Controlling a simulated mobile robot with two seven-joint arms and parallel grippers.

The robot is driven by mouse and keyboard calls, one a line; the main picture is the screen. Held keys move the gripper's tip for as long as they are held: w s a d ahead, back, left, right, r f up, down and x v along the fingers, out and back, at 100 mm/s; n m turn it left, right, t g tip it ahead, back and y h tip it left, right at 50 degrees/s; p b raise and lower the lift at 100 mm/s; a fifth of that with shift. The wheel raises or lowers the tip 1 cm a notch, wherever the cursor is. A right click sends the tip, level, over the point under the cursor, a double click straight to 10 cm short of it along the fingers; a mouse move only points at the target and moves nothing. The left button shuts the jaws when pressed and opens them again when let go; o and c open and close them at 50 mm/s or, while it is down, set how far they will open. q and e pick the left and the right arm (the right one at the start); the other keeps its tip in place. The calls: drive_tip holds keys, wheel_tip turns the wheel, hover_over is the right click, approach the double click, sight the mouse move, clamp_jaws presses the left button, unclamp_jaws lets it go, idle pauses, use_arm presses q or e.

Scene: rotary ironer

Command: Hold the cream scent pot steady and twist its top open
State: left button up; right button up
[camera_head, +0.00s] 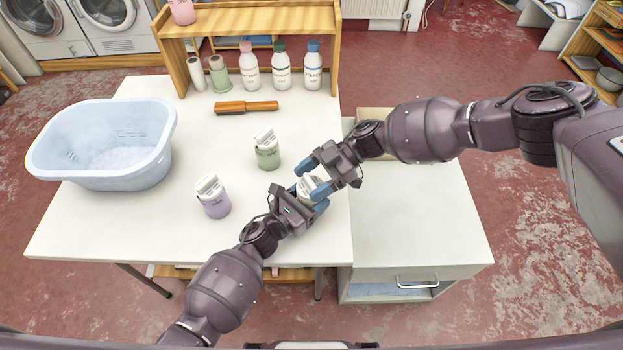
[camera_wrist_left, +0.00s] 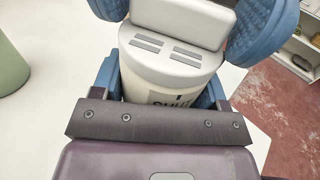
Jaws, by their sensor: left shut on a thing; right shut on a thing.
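The cream scent pot (camera_head: 307,187) stands near the right edge of the white table, mostly hidden between my two grippers. In the left wrist view the pot (camera_wrist_left: 165,90) shows its cream body with dark lettering and a pale, slotted top (camera_wrist_left: 185,20). My left gripper (camera_head: 308,204) is shut around the pot's body from the front. My right gripper (camera_head: 306,178) is shut on the top from the back right, its blue fingers on either side of it. The underside of the pot is hidden.
A green pot (camera_head: 268,156) and a lilac pot (camera_head: 214,202) stand left of the grippers. A pale blue basin (camera_head: 105,150) is at the left. A wooden brush (camera_head: 246,107) lies before the shelf (camera_head: 250,20) with several bottles. A white cabinet (camera_head: 420,220) adjoins the right.

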drive_tip(key=shift+a+n+g+h, duration=0.1)
drive_tip(key=shift+n+g+h, duration=0.2)
drive_tip(key=shift+n+g, duration=0.4)
drive_tip(key=shift+g, duration=0.3)
drive_tip(key=o, duration=0.8)
drive_tip(key=shift+c, duration=0.2)
drive_tip(key=v, duration=1.2)
drive_tip(key=shift+r, duration=0.2)
use_arm(q)
drive_tip(key=o, duration=1.1)
